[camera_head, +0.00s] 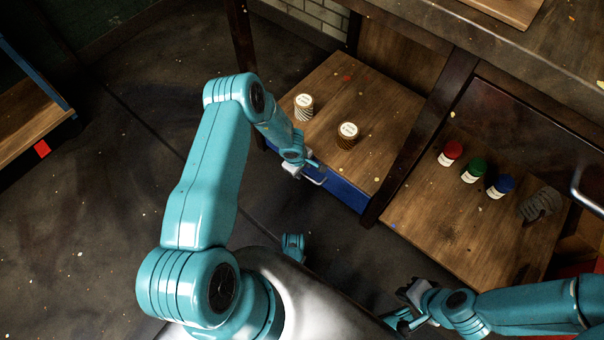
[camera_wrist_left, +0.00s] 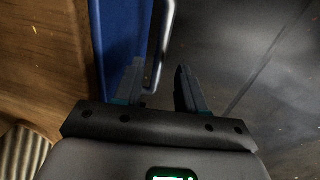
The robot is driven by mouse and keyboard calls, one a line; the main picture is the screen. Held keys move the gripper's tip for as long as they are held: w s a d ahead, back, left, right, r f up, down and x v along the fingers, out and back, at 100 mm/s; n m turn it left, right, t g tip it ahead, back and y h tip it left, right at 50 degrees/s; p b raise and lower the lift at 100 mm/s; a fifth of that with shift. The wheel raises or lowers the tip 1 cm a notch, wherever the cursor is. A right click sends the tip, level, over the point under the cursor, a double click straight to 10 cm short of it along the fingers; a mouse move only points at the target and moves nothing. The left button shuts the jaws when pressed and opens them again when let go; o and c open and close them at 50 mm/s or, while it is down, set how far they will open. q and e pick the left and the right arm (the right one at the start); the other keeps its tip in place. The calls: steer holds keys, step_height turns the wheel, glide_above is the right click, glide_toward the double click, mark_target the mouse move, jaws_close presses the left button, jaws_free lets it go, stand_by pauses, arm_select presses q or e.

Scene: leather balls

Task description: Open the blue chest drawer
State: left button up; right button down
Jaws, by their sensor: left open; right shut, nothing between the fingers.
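The blue drawer front (camera_head: 345,192) sits below a wooden top in the middle of the head view. It also shows as a blue strip in the left wrist view (camera_wrist_left: 122,35). Its metal bar handle (camera_wrist_left: 164,40) stands out from the front. My right gripper (camera_head: 400,318) is shut and empty, low and away from the drawer.
Two tins, one pale (camera_head: 304,107) and one brown (camera_head: 347,135), stand on the wood above the drawer. Red (camera_head: 450,154), green (camera_head: 473,171) and blue (camera_head: 499,187) jars stand on the right shelf. A dark post (camera_head: 410,150) lies between. Floor in front is clear.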

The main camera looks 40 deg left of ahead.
arm_select(q)
steer(key=shift+w+f+b, duration=0.25)
steer(key=shift+f+b, duration=0.05)
steer(key=shift+f, duration=0.75)
steer(key=shift+c, duration=0.3)
jaws_close()
steer(key=shift+s, duration=0.15)
